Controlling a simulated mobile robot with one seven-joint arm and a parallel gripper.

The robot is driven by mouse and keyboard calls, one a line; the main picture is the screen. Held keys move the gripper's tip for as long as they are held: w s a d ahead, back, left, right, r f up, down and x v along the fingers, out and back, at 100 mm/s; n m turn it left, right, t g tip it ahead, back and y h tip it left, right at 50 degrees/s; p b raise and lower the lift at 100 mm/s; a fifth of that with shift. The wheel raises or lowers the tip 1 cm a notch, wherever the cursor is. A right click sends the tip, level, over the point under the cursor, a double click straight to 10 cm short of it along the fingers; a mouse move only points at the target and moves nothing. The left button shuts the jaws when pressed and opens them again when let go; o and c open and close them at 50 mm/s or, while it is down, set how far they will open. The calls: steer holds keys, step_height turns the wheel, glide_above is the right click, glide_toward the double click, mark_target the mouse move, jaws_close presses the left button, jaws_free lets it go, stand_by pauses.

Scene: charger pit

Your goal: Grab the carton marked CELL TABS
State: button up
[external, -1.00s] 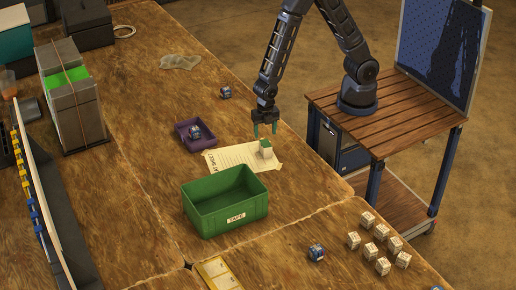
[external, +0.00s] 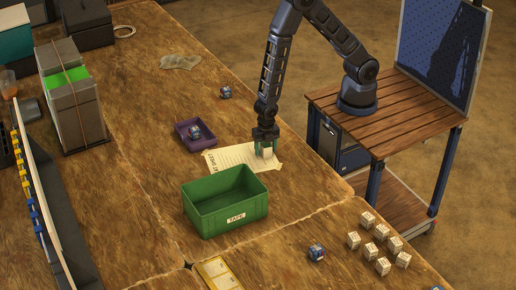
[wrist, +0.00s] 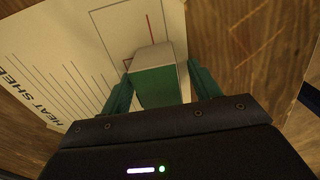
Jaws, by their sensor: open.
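A small pale carton with a green top (wrist: 155,86) stands on the printed paper sheet (external: 226,158). No CELL TABS marking can be read on it. In the external view the carton (external: 266,152) is partly hidden by my gripper (external: 265,143). My gripper is open and straight above it, its green fingers down on either side of the carton. In the wrist view the carton sits between the fingers of my gripper (wrist: 160,88); whether they touch it I cannot tell.
A green bin labelled TAPE (external: 226,205) stands in front of the sheet. A purple tray (external: 184,142) holds a dark cube. Another dark cube (external: 226,92) lies behind, and one (external: 317,252) near several small pale cartons (external: 381,232) at front right.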

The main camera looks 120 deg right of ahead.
steer(key=shift+f, duration=0.15)
steer(key=c, duration=1.1)
steer(key=shift+o, duration=0.2)
